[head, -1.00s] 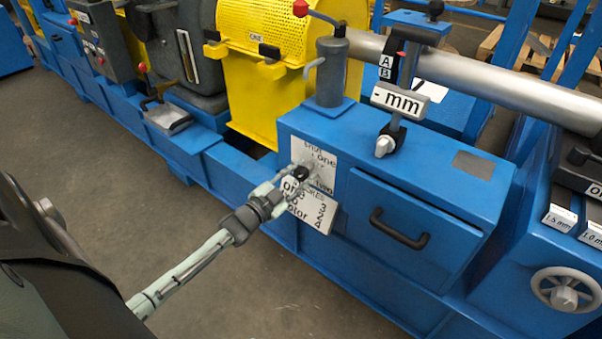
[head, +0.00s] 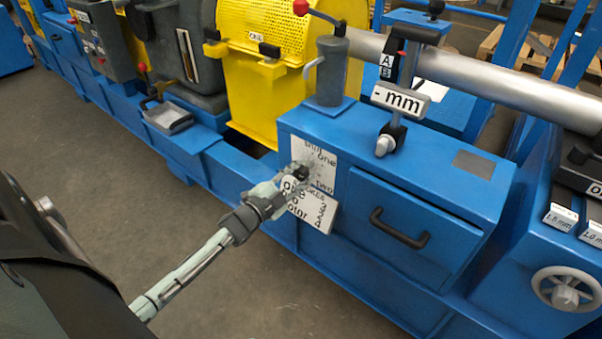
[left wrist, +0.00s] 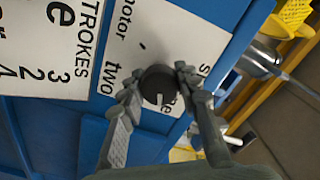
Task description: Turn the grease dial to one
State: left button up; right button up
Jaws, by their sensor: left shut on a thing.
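The grease dial is a small black round knob (left wrist: 158,86) with a white mark, on a white label plate (head: 316,160) on the blue cabinet's left face. My left gripper (head: 296,176) reaches it from the lower left. In the left wrist view its two fingers (left wrist: 153,90) are closed on opposite sides of the knob. The white mark points toward the bottom of that view. "two" is readable to the left of the knob; "one" and "shut" are partly hidden by the right finger. Which word the mark meets I cannot tell. My right gripper is not in view.
A second white plate (head: 311,212) lies close to the dial plate. A drawer with a black handle (head: 398,229) is to the right. A grey cylinder (head: 331,72) and the mm gauge (head: 400,99) stand on top. The floor (head: 255,285) in front is clear.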

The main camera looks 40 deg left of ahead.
pick_arm(q)
jog(key=shift+f, duration=0.1)
jog(key=o, duration=1.2)
jog(key=s, duration=1.2)
jog(key=shift+a, duration=0.45)
